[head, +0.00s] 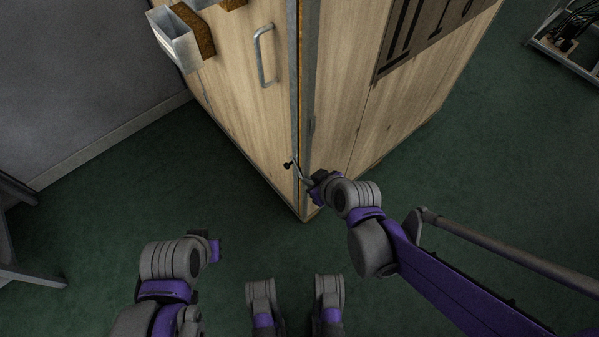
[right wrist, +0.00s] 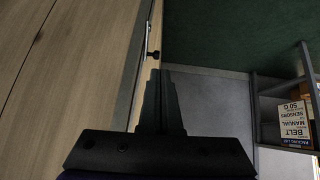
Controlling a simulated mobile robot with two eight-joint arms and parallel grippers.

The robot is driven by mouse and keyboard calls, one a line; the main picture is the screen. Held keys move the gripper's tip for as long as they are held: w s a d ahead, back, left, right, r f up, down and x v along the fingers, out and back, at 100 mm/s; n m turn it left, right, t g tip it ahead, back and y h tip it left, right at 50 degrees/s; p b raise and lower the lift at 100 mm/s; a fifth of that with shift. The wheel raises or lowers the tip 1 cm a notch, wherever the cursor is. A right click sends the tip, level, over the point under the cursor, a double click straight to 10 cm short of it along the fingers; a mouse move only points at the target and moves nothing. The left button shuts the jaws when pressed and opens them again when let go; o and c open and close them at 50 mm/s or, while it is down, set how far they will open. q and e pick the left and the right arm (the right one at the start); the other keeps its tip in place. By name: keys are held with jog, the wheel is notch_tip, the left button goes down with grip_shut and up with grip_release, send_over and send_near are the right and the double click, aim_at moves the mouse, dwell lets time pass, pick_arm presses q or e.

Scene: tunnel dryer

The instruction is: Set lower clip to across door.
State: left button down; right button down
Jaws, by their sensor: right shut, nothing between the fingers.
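The wooden dryer door (head: 240,80) has a grey metal handle and a metal strip along its right edge. The lower clip (head: 289,165), with a small black knob, sits low on this edge. In the right wrist view the clip's knob (right wrist: 153,54) stands just beyond my fingertips. My right gripper (head: 308,181) is beside the clip at the cabinet corner. Its fingers (right wrist: 159,75) are shut and empty; I cannot tell whether they touch the clip. My left gripper (head: 214,250) hangs low at the left, away from the door; its fingers are not clear.
A metal duct (head: 175,40) juts from the cabinet's upper left. A dark printed panel (head: 420,35) is on the right side. A dark frame (head: 20,240) stands at far left. The right wrist view shows a shelf with boxes (right wrist: 297,125).

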aim_at(288, 168)
jog(key=b+x, duration=0.1)
jog(key=x, duration=0.3)
jog(key=b+x, duration=0.2)
jog(key=x, duration=0.2)
jog(key=w+r+b+x, duration=0.1)
jog(key=x, duration=0.4)
jog(key=shift+w+a+b, duration=0.1)
jog(key=shift+a+b, duration=0.1)
jog(key=shift+b, duration=0.1)
